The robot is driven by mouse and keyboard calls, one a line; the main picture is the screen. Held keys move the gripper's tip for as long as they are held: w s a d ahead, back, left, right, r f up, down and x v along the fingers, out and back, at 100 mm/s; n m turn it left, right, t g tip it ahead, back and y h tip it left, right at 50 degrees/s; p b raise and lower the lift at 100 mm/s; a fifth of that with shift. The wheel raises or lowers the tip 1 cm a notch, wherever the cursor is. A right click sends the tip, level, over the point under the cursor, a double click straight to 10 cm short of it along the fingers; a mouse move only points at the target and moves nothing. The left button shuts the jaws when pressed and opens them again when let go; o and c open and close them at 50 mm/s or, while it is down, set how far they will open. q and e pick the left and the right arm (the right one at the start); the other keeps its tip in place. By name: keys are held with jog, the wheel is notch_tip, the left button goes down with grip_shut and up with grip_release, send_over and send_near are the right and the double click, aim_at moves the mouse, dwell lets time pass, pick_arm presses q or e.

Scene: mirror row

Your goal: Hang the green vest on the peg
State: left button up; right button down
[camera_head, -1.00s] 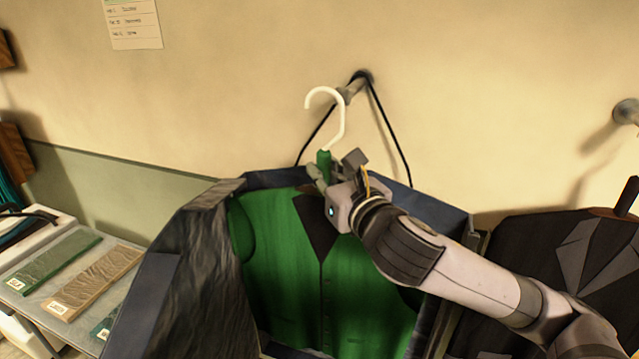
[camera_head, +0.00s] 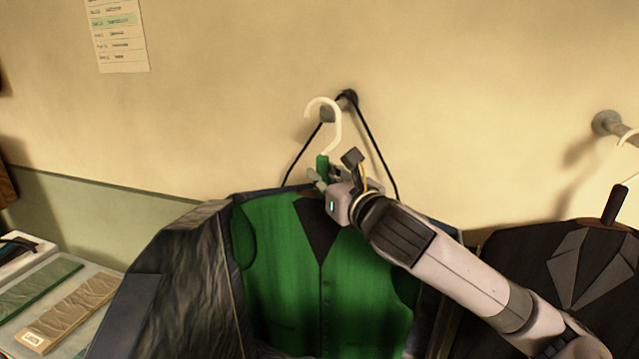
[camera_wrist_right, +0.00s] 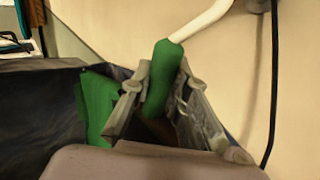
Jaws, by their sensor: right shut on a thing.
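The green vest (camera_head: 282,262) with a dark collar hangs upright below my right gripper (camera_head: 326,178). Its white hook (camera_head: 337,128) rises above the gripper from a green neck (camera_head: 321,165). My right gripper is shut on this green neck, which also shows between the fingers in the right wrist view (camera_wrist_right: 162,78). The peg (camera_head: 330,110) sticks out of the wall just behind the hook. The hook's curve overlaps the peg in the head view; I cannot tell whether they touch. My left gripper is not in view.
A dark garment bag (camera_head: 170,285) surrounds the vest, with black cords (camera_head: 376,150) running up to the peg. A dark suit jacket (camera_head: 565,270) hangs at the right below another peg (camera_head: 607,124). A table with fabric samples (camera_head: 70,308) stands at the left.

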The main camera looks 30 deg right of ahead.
jog(key=w+d+f, duration=0.1)
jog(key=w+d, duration=0.3)
jog(key=d, duration=0.1)
jog(key=shift+w+d+f, duration=0.2)
jog(key=shift+w, duration=0.1)
dwell(0.5)
jog(key=c, duration=1.4)
grip_release()
jog(key=shift+c, duration=0.2)
jog(key=o, duration=0.6)
jog(key=shift+o, duration=0.2)
jog(key=shift+b, duration=0.3)
